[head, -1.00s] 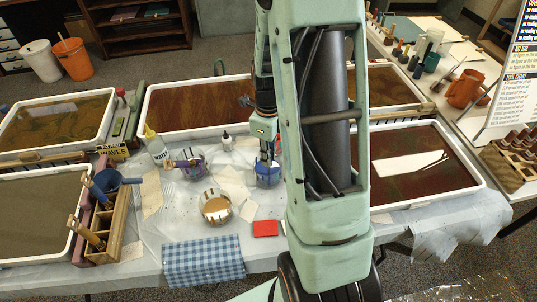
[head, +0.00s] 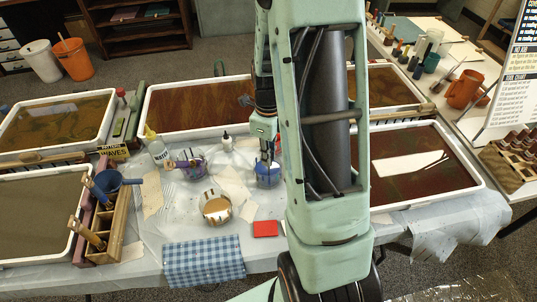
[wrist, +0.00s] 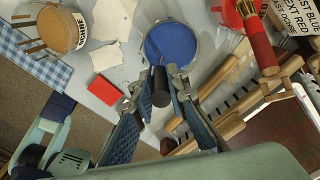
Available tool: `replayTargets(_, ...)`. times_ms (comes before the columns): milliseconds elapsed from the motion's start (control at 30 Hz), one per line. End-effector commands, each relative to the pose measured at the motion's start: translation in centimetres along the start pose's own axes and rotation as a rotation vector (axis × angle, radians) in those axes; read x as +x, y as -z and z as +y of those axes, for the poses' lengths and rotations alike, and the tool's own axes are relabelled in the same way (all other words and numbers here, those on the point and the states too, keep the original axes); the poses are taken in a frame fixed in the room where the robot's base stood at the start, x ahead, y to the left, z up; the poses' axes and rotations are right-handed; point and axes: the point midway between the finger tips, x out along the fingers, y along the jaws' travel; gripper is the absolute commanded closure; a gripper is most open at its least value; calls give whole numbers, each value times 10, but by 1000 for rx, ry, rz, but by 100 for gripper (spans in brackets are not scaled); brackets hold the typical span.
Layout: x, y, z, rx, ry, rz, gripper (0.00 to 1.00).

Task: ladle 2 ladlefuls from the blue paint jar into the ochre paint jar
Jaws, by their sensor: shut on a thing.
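The blue paint jar (head: 268,177) is a clear round jar on the covered table, right of the middle. The wrist view shows blue paint filling its round mouth (wrist: 172,46). The ochre paint jar (head: 215,208) stands in front and to the left of it; its OCHRE label and tan paint show in the wrist view (wrist: 58,30). My gripper (wrist: 160,86) is shut on the dark handle of the ladle (wrist: 161,95), above the near edge of the blue jar. In the head view my gripper (head: 266,148) is just above that jar. The ladle's bowl is hidden.
A purple-tinted jar (head: 190,166), a white bottle (head: 155,147) and a red block (head: 265,229) stand nearby. A checked cloth (head: 203,261) hangs at the front edge. Marbling trays (head: 192,82) surround the spot. Paper scraps lie between the jars.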

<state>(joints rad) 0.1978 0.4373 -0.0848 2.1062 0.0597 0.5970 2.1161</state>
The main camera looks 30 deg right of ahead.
Motion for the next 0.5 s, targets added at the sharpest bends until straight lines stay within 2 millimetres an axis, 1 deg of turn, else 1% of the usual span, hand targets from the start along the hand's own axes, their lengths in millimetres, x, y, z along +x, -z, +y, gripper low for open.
replayTargets(33, -5, 0, 0, 0, 1, -1, 100)
replayTargets(500, -30, -1, 0, -1, 1, -1, 100)
